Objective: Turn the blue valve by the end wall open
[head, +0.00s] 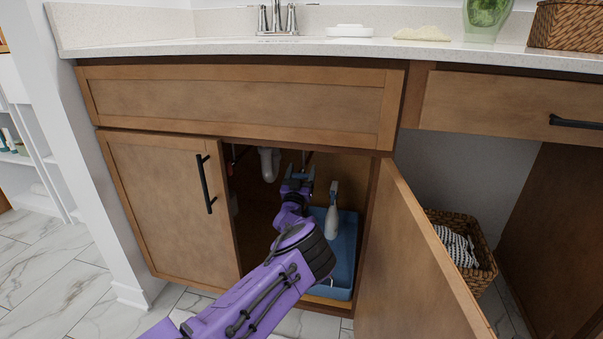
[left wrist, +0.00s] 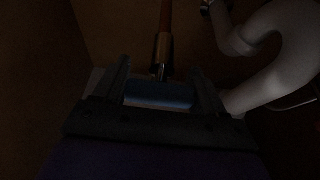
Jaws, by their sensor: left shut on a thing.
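The blue valve handle (left wrist: 160,94) shows in the dark left wrist view, below a chrome fitting (left wrist: 162,55) on a copper-coloured pipe (left wrist: 166,15). My left gripper (left wrist: 160,82) has one finger on each side of the handle and is shut on it. In the head view my left arm reaches through the open right-hand cupboard door, and the left gripper (head: 298,178) is deep inside under the sink. The handle cannot be made out clearly there. My right gripper is not in view.
A white drain pipe (left wrist: 288,50) curves close on the right of the gripper; it also shows in the head view (head: 269,164). A blue tray (head: 343,262) with a spray bottle (head: 332,212) stands right of my arm. The open door (head: 425,260) is further right; the left door (head: 165,205) is closed.

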